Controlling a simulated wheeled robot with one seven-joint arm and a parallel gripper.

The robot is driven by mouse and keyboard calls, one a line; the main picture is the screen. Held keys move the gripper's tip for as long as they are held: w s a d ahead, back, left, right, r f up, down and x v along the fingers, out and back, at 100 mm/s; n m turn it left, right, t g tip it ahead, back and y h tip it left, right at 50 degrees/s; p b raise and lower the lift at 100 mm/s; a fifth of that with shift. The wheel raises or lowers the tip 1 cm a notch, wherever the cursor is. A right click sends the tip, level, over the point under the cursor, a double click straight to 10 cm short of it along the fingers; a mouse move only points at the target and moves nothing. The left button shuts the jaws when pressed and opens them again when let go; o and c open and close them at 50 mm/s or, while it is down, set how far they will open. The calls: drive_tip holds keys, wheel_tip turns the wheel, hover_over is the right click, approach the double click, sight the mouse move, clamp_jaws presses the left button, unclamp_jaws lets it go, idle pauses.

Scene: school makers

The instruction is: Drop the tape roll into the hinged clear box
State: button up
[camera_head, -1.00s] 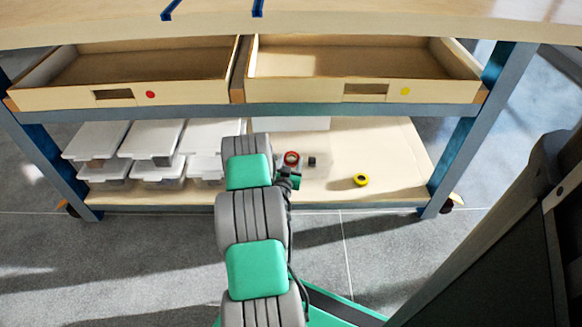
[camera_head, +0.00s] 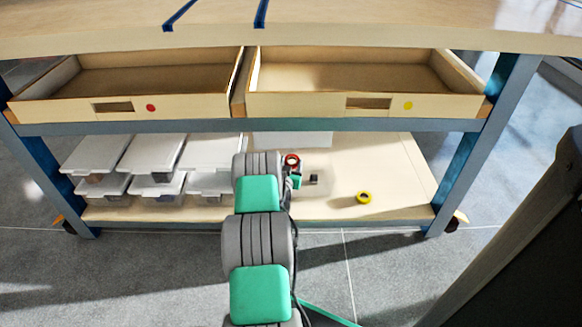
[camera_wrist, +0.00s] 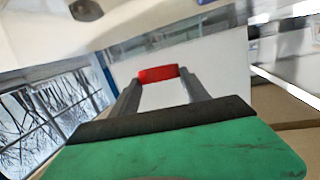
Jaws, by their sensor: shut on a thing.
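A red tape roll (camera_head: 292,160) is held at the end of my arm in the head view. In the wrist view the red roll (camera_wrist: 158,73) sits between the tips of my gripper (camera_wrist: 158,80), which is shut on it. A clear box (camera_head: 322,184) stands on the lower shelf, just right of and below the roll, with a small dark item inside. A pale upright panel (camera_head: 300,142) behind it looks like its raised lid. My arm hides the box's left part. The roll appears above the box's back-left area; the exact height is unclear.
A yellow roll (camera_head: 363,197) lies on the lower shelf (camera_head: 395,170), right of the box. Several lidded clear boxes (camera_head: 150,155) are stacked at left. Two open drawers (camera_head: 345,103) overhang the shelf. A blue table leg (camera_head: 462,150) bounds the right side.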

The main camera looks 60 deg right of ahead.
drive_tip(key=o, duration=1.4)
drive_tip(key=shift+a, duration=0.1)
